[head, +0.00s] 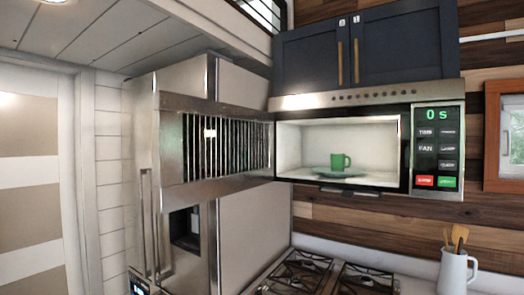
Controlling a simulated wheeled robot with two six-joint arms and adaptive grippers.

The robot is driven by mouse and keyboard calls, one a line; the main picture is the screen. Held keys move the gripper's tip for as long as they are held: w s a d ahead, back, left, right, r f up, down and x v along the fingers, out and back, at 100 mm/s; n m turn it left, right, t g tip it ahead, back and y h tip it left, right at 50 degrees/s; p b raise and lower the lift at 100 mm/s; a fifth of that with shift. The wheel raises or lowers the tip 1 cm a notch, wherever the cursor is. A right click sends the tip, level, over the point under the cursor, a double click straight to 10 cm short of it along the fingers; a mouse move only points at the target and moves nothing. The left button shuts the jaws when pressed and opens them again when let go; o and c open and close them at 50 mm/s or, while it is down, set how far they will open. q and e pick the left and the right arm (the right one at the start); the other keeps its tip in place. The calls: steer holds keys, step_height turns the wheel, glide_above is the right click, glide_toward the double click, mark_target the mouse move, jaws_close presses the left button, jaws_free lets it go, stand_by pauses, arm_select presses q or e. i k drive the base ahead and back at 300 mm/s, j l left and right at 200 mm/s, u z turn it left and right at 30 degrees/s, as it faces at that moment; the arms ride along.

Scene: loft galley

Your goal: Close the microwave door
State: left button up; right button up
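The microwave (290,187) is mounted on the wall under a dark cabinet. Its door (215,150) stands wide open, swung out to the left from the left edge of the cavity, with a dark slotted window in a steel frame. Inside the lit cavity (300,145), a green mug (340,161) stands on a turntable plate (335,172). The control panel (437,150) on the right reads "0 s". Neither of my grippers is in the head view.
A steel refrigerator (240,235) stands at the left, behind and below the open door. A gas stove (330,275) lies below the microwave. A white utensil jug (453,272) stands on the counter at right. Dark cabinet doors (372,50) above are shut.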

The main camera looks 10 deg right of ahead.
mark_target(203, 150)
steer(key=i+j+z, duration=0.2)
steer(key=z, duration=0.3)
steer(key=i+j+z, duration=0.15)
steer(key=j+z, duration=0.3)
steer(key=i+j+z, duration=0.15)
steer(key=j+z, duration=0.15)
steer(key=z, duration=0.2)
steer(key=j+z, duration=0.35)
steer(key=j, duration=2.35)
steer(key=i+j, duration=0.05)
steer(key=i, duration=0.05)
